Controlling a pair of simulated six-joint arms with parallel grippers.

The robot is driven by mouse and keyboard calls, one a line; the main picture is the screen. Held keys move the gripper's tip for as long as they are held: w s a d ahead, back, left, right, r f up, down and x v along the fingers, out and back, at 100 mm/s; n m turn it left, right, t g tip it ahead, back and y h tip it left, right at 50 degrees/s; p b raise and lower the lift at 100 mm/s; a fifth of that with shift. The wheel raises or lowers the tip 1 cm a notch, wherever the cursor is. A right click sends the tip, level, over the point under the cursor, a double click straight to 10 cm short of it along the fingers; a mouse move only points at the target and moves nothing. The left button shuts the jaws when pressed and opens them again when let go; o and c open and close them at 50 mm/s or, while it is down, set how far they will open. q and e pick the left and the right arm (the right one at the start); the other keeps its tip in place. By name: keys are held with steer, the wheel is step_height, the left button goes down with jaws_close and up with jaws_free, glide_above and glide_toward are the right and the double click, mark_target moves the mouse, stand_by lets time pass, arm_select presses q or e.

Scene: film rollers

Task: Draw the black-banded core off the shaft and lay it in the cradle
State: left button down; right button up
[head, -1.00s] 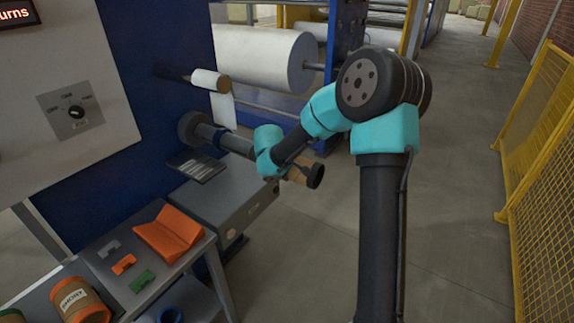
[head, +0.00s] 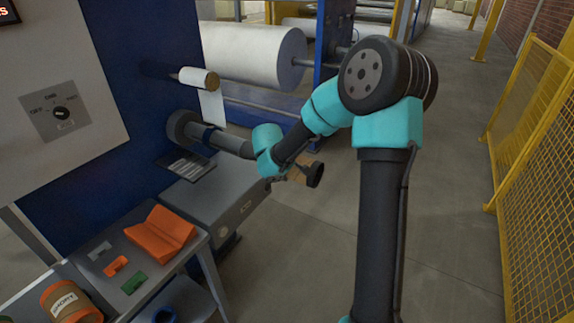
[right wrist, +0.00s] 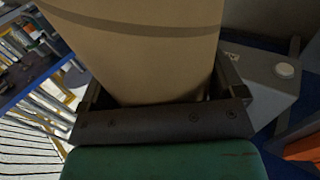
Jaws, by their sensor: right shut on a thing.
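The brown cardboard core with the black band (head: 312,174) shows past the wrist of my right arm in the head view. My right gripper (right wrist: 165,98) is shut on it; in the right wrist view the core (right wrist: 135,50) stands between the fingers, with a dark band near the top. The grey shaft (head: 228,144) sticks out of the blue machine in line with the core. My wrist hides where shaft and core meet, so I cannot tell if the core is still around it. The orange V-shaped cradle (head: 158,236) lies empty on the side table. My left gripper is not in view.
A grey cabinet (head: 215,198) stands below the shaft. On the table are small grey, orange and green blocks and an orange-ended roll (head: 68,302) labelled SHORT. A yellow mesh fence (head: 540,150) stands at the right; the floor between is open.

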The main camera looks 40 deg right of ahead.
mark_target(308, 160)
steer(key=shift+s+d+r, duration=0.3)
steer(key=shift+s+r, duration=0.55)
steer(key=shift+s, duration=0.25)
steer(key=shift+s+d+r, duration=0.35)
steer(key=shift+s+r, duration=0.45)
steer(key=shift+s, duration=0.25)
steer(key=shift+s+d+r, duration=0.3)
steer(key=shift+s+r, duration=0.55)
steer(key=shift+s, duration=0.25)
steer(key=shift+f, duration=0.1)
